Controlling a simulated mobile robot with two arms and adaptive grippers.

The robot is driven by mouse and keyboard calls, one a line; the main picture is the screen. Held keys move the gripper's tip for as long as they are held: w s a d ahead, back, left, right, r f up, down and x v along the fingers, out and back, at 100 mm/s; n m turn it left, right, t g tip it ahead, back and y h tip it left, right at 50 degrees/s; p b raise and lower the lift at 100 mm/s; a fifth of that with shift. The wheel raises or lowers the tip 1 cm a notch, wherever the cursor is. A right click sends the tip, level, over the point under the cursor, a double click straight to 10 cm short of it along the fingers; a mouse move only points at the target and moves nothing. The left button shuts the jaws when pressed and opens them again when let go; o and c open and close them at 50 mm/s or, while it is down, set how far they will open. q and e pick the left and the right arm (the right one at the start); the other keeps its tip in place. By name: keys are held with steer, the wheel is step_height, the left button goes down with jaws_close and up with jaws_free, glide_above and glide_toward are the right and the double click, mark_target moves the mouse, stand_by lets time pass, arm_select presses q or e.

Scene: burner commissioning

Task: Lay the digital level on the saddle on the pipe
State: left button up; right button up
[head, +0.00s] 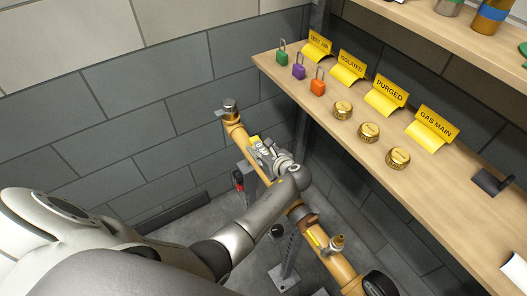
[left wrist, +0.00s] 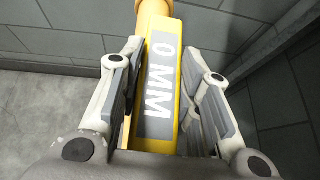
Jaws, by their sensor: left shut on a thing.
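The digital level is a yellow bar with a grey face marked "0 MM" (left wrist: 160,85). In the left wrist view it lies lengthwise between the fingers of my left gripper (left wrist: 165,90), which is shut on it. In the head view only a small yellow-and-grey part of the level (head: 257,146) shows past my left gripper (head: 272,155). The level is over or close to the yellow pipe (head: 236,131); I cannot tell whether it touches. The pipe slants from upper left to lower right, and my arm covers its middle. I cannot make out the saddle. My right gripper is out of view.
A wooden shelf (head: 440,190) runs along the right, with yellow tags, brass discs (head: 369,132) and coloured padlocks (head: 299,70). A brass fitting (head: 335,244) stands on the lower pipe. A grey block wall (head: 140,100) is behind.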

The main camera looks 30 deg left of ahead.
arm_select(q)
steer(key=o, duration=1.2)
steer(key=shift+v, duration=3.8)
